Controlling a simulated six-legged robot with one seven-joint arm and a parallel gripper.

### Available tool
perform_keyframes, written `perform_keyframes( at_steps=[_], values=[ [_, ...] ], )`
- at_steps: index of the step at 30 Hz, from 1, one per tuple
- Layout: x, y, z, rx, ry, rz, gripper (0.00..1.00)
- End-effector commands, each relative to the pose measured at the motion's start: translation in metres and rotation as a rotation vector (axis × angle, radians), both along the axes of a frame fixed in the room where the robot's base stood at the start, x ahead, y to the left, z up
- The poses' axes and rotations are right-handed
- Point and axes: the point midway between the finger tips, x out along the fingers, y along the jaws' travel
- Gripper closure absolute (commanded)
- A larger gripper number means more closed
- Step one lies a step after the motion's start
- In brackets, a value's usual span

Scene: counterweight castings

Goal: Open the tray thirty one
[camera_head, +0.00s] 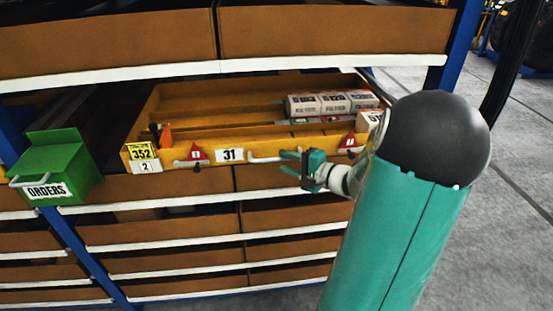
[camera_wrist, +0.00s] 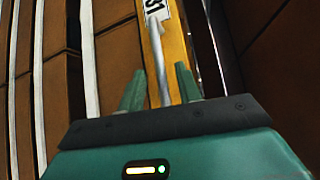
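Tray thirty one (camera_head: 200,158) is a yellow tray with a "31" label (camera_head: 230,155) on its front. It stands out from the shelf, with its inside visible from above. A pale bar handle (camera_head: 264,158) sits right of the label, and another bar handle (camera_head: 192,163) sits left of it. My gripper (camera_head: 290,162) is at the right handle. In the wrist view, the handle (camera_wrist: 158,50) runs between the spread fingers of my gripper (camera_wrist: 160,80), with gaps visible beside it. The tray front and part of the label also show there.
White boxes (camera_head: 318,105) stand in the tray's right part, with another box (camera_head: 368,121) at its right front. A green ORDERS box (camera_head: 62,172) hangs at the left. Brown bins (camera_head: 180,183) fill the shelves below. Open floor (camera_head: 515,150) lies at the right.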

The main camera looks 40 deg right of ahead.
Motion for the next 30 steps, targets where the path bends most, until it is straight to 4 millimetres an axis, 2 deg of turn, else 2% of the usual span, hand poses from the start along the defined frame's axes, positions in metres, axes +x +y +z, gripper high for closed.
perform_keyframes(
  at_steps=[3,7,18,23,24,30],
  values=[
    [0.021,0.005,-0.003,0.003,-0.001,0.004,0.66],
    [0.035,0.007,-0.005,0.002,-0.001,0.002,0.66],
    [0.041,0.009,-0.006,0.001,0.001,0.0,0.66],
    [0.041,0.009,-0.006,0.001,0.001,0.0,0.97],
    [0.041,0.009,-0.006,0.001,0.0,0.0,1.0],
    [0.041,0.008,-0.006,0.001,0.0,0.0,1.0]
  ],
)
